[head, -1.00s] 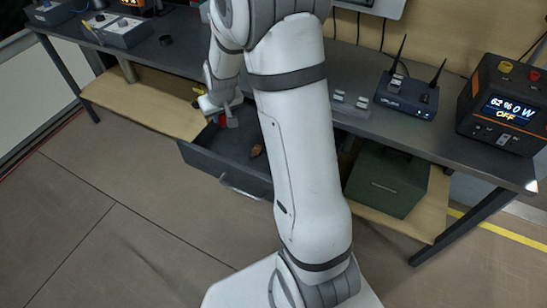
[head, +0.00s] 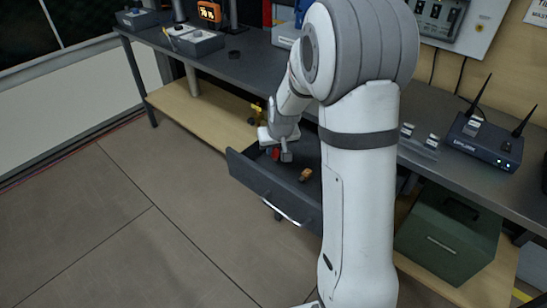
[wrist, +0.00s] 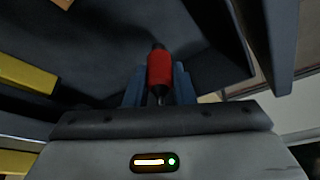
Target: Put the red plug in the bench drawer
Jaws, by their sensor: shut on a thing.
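The red plug (wrist: 160,70) is held upright in the picture between the two blue-grey fingers of my gripper (wrist: 160,88) in the wrist view. In the head view, the red plug (head: 275,152) is a small red patch beside my gripper (head: 281,156). My gripper is shut on it. The bench drawer (head: 250,178) is pulled open under the bench, and my gripper is over its left part. The dark drawer interior (wrist: 205,50) is behind the plug in the wrist view. I cannot tell whether the plug touches the drawer floor. My arm hides the drawer's right end.
A brown-orange item (head: 305,174) lies in the drawer, right of my gripper. A yellow item (head: 256,112) shows behind the drawer. The bench top (head: 258,66) holds grey boxes and a router (head: 484,138). A green case (head: 450,232) stands lower right. Floor in front is clear.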

